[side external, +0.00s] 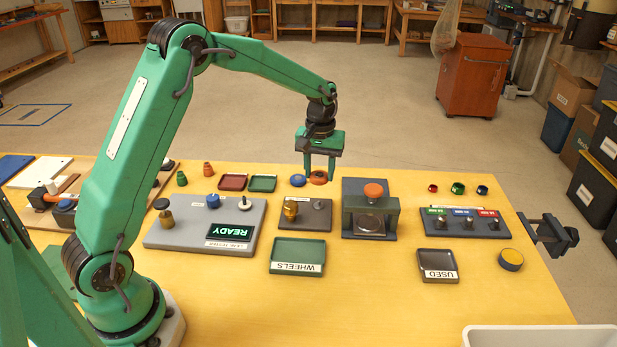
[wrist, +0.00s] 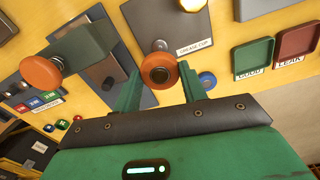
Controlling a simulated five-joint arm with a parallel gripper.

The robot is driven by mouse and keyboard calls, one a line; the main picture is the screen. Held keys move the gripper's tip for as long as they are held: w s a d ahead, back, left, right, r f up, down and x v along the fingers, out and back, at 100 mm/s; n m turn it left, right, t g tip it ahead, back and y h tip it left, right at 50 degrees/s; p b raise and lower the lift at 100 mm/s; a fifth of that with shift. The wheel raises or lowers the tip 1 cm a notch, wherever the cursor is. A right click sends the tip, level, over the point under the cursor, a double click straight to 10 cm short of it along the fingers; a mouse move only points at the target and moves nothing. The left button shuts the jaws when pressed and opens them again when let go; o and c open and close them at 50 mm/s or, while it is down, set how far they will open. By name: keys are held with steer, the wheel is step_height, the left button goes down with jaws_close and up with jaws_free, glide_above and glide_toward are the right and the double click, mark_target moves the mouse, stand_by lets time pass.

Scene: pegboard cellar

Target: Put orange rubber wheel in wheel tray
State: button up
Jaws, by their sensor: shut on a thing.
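The orange rubber wheel (side external: 318,178) is between the fingers of my gripper (side external: 319,174), at the far side of the table beside a blue wheel (side external: 298,181). In the wrist view the orange wheel (wrist: 159,71) shows its dark hub, with a green finger of my gripper (wrist: 158,85) on each side. My gripper is shut on it. I cannot tell whether the wheel touches the table. The wheel tray (side external: 298,250) is green, labelled WHEELS, looks empty, and lies nearer the front, left of and below my gripper in the side view.
A grey plate with a brass cup (side external: 291,209) stands between wheel and tray. A press with an orange knob (side external: 373,190) stands to the right. A grey READY station (side external: 180,234) is left. Small red (side external: 232,182) and green (side external: 262,184) trays lie behind.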

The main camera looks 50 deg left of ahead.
steer(key=shift+s+d+r, duration=0.15)
steer(key=shift+s+d, duration=0.1)
steer(key=shift+d, duration=0.3)
steer(key=s+d+r+n, duration=0.1)
steer(key=s+d, duration=1.6)
steer(key=s, duration=0.3)
steer(key=shift+s+d+r+n, duration=0.2)
steer(key=shift+r+n, duration=0.2)
glide_above(298, 253)
step_height(298, 253, down, 7)
steer(key=shift+f, duration=2)
steer(key=shift+f, duration=0.1)
